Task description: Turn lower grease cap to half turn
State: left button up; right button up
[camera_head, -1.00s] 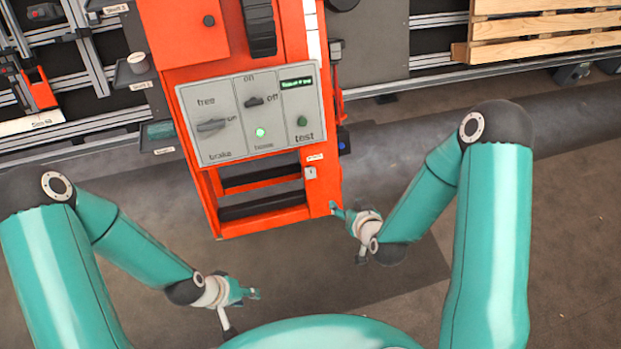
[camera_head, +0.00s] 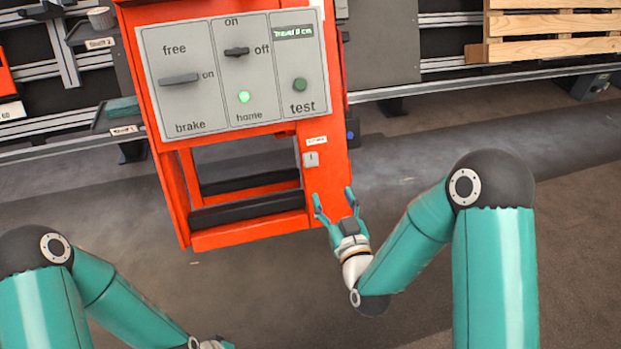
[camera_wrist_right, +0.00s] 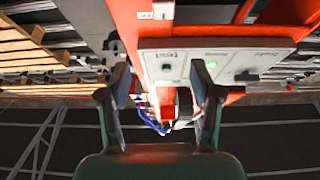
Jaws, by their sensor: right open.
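A pale piece (camera_wrist_right: 163,10) at the top edge of the right wrist view looks like the same one. Its turn angle is too small to read. My right gripper (camera_head: 333,194) is open and empty, below and slightly right of the cap, fingers pointing up toward the frame. Its two fingers also show in the right wrist view (camera_wrist_right: 160,80). Only a bit of my left gripper (camera_head: 217,343) shows at the bottom edge.
Above the cap is the grey control panel (camera_head: 236,75) with free/brake and on/off knobs, a lit green home light and a test button. Dark bars cross the orange frame (camera_head: 250,235). A wooden pallet (camera_head: 550,35) stands back right. Floor around the frame is clear.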

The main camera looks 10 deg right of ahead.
jog(key=f, duration=0.2)
jog(key=b, duration=0.4)
send_near(311, 157)
jog(key=w, duration=0.9)
jog(key=shift+a, duration=0.35)
pick_arm(q)
jog(key=shift+f, duration=2.75)
pick_arm(e)
jog(key=shift+w+a+r, duration=0.1)
jog(key=shift+w, duration=0.6)
jog(key=c, duration=1.2)
jog(key=shift+o, duration=0.2)
